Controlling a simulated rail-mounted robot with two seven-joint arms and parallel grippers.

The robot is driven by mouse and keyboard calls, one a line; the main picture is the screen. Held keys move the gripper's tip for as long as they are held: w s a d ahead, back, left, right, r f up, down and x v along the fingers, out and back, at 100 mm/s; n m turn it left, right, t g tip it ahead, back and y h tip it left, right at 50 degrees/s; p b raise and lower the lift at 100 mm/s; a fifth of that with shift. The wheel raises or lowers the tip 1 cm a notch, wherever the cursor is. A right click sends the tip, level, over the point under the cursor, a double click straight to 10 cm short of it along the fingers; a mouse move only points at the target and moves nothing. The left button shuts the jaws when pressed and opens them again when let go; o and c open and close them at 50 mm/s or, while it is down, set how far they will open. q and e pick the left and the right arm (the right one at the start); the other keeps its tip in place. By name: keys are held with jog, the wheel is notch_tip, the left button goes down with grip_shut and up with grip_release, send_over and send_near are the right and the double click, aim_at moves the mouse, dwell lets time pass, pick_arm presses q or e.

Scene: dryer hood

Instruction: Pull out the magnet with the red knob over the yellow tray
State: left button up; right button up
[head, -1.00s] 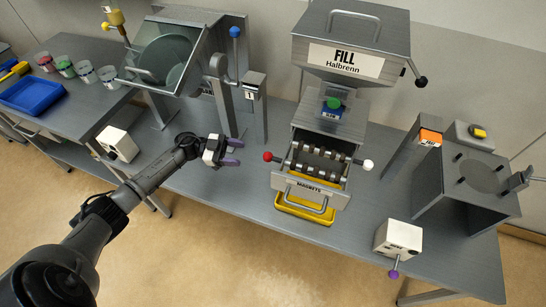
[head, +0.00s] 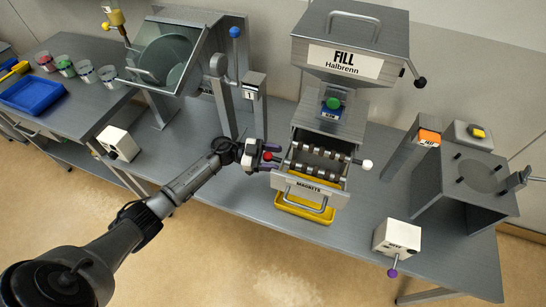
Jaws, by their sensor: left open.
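The red knob (head: 267,157) is on the left end of a magnet bar in the open magnet drawer (head: 310,184) under the fill hopper. My left gripper (head: 270,157) is open, with its purple-tipped fingers at the red knob, one finger beyond it and one nearer. I cannot tell whether they touch it. A second bar ends in a white knob (head: 367,164) on the right. The yellow tray (head: 290,207) sits on the table under the drawer front. My right gripper is not in view.
The grey fill hopper (head: 345,75) stands above the drawer. A post marked 1 (head: 253,100) stands left of it, behind my left gripper. A white box with a purple knob (head: 397,240) is at the table's front right. The table left of the tray is clear.

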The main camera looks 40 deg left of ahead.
pick_arm(q)
jog(key=shift+c, duration=0.4)
grip_shut()
